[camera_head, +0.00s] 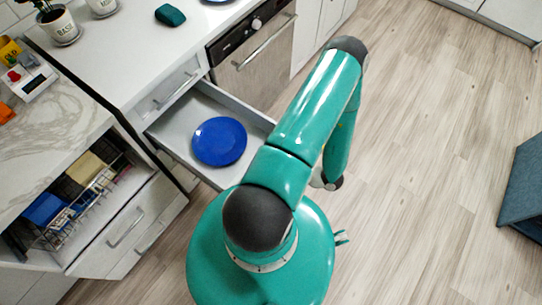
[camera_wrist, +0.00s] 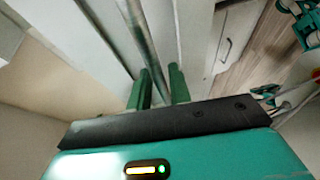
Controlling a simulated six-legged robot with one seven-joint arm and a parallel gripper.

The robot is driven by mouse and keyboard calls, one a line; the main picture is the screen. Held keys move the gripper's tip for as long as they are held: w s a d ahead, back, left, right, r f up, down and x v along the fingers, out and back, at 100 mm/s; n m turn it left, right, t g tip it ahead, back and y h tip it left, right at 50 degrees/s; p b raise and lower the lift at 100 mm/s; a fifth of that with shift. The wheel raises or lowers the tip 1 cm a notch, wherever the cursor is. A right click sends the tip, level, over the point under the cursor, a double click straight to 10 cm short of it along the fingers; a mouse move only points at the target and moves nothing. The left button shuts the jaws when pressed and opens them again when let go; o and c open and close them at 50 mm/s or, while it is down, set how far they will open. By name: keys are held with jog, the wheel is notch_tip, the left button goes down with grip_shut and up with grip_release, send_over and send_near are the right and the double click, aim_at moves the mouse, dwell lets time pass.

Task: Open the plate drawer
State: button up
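The plate drawer (camera_head: 178,122) stands pulled out from the white counter in the head view. A blue plate (camera_head: 219,141) lies flat inside it. My arm covers the drawer's right front part, and its handle is hidden there. In the wrist view my gripper (camera_wrist: 160,86) has its two green fingers on either side of a metal bar, the drawer handle (camera_wrist: 144,42). The bar nearly fills the gap between the fingers, so the gripper looks shut on it. The fingers do not show in the head view.
An open dish rack (camera_head: 85,195) with items sticks out at the lower left. The wood floor (camera_head: 430,150) to the right is clear up to a dark blue-grey box (camera_head: 524,190).

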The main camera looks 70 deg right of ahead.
jog(key=shift+o, duration=0.9)
jog(key=s+d+r, duration=0.1)
jog(key=s+r, duration=0.1)
jog(key=s, duration=1.1)
jog(key=shift+s+d+r, duration=0.25)
